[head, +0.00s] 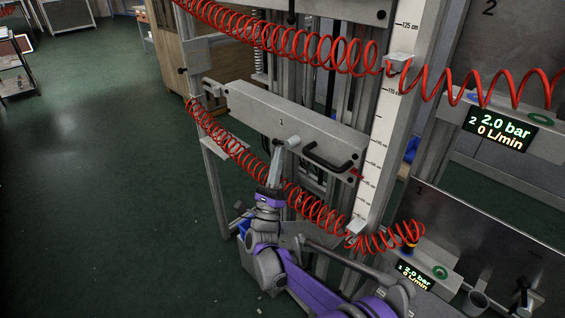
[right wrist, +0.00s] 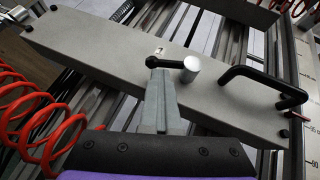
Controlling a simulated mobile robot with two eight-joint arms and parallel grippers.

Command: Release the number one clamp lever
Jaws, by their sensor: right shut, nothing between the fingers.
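The number one clamp lever sits on a grey beam (head: 248,103) marked 1. Its pale round hub (head: 293,141) shows in the head view. In the right wrist view the lever (right wrist: 172,64) is a black arm pointing left from the pale hub, roughly along the beam. My right gripper (head: 279,150) is shut and empty, its fingertips at the lever's free end. In the right wrist view the fingers (right wrist: 155,75) overlap the tip of the black arm; I cannot tell whether they touch it. My left gripper is not in view.
A black bar handle (head: 326,162) stands on the beam right of the lever. Red coiled hoses (head: 235,150) hang in front of and beside my right arm. A white scale post (head: 378,150) rises at the right. Green floor at the left is open.

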